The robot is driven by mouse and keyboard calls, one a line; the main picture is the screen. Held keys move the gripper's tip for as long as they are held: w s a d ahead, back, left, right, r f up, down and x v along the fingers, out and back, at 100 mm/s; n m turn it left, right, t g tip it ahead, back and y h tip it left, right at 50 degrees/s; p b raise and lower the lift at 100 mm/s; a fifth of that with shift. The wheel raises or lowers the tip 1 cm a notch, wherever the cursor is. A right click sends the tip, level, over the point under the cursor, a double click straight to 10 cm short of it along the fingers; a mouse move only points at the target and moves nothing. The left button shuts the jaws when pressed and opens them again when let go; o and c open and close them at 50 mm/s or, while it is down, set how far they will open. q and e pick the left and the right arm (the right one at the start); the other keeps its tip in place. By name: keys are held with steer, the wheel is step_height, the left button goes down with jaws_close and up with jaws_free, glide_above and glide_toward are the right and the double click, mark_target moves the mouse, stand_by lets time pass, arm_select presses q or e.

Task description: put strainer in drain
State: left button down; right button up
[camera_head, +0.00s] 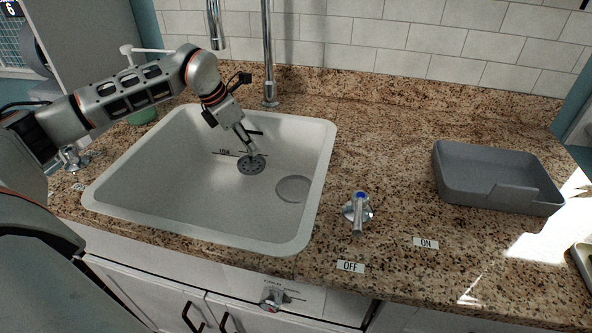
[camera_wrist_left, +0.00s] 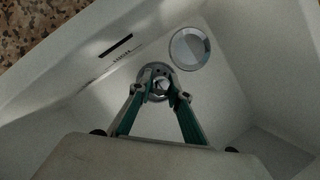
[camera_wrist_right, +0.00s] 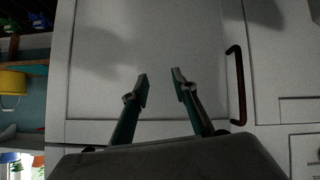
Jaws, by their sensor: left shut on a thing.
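The strainer (camera_head: 251,168) is a dark grey round disc with holes, inside the white sink. My left gripper (camera_head: 250,151) reaches down into the sink and is shut on the strainer's middle knob. The left wrist view shows the strainer (camera_wrist_left: 158,71) partly hidden behind the fingertips. The drain (camera_head: 293,189) is a pale round recess in the sink floor, right of and nearer than the strainer in the head view. The drain (camera_wrist_left: 189,49) also shows in the left wrist view, beside the strainer. My right gripper (camera_wrist_right: 161,86) is open and empty in front of a white cabinet door.
The sink (camera_head: 327,170) has raised walls around the strainer and drain. A faucet (camera_head: 268,60) rises behind it. A blue-capped tap handle (camera_head: 358,211) and a grey tray (camera_head: 480,188) are on the granite counter to the right. A dark door handle (camera_wrist_right: 237,85) is right of my right gripper.

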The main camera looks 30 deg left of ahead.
arm_select(q)
steer(key=w+d, duration=0.5)
steer(key=d, duration=0.6)
steer(key=f, duration=0.2)
steer(key=f+b, duration=0.1)
steer(key=f, duration=0.3)
steer(key=shift+s+d+f, duration=0.15)
steer(key=shift+s+f, duration=0.15)
steer(key=shift+f, duration=0.1)
steer(key=shift+w+d+f+b, duration=0.1)
steer(key=shift+d+f+b, duration=0.05)
steer(key=shift+f+b, duration=0.15)
steer(key=shift+r, duration=0.1)
steer(key=c, duration=1.9)
jaws_free()
